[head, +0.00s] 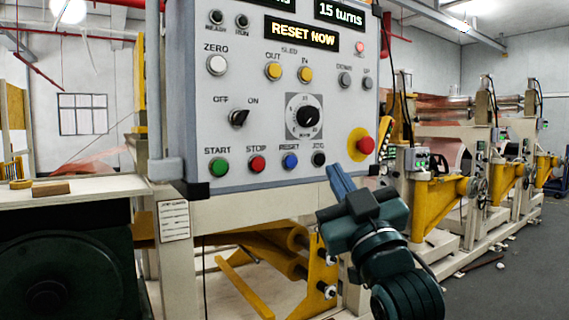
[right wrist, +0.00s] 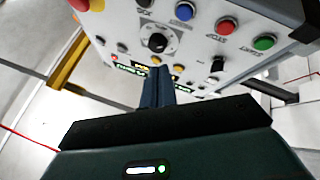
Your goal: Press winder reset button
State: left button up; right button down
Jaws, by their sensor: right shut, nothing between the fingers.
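The winder control panel (head: 215,120) fills the middle of the head view, with a lit "RESET NOW" display (head: 301,34). My left gripper is out of view.
A red emergency button (head: 365,146) on a yellow base sits right of the gripper. The green start button (head: 219,167) is at the panel's lower left. Yellow machine frames and rollers (head: 290,262) stand below the panel. A wooden bench (head: 100,186) is at left. Grey floor lies at right.

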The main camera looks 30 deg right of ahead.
jog(key=shift+s+d+r, duration=0.1)
jog(key=shift+s+r, duration=0.05)
jog(key=shift+r, duration=0.15)
send_near(291, 162)
jog(key=w+d+r, duration=0.2)
jog(key=w+r, duration=0.2)
jog(key=r, duration=0.1)
jog(key=shift+b, duration=0.3)
jog(key=shift+s, duration=0.1)
dwell(1.0)
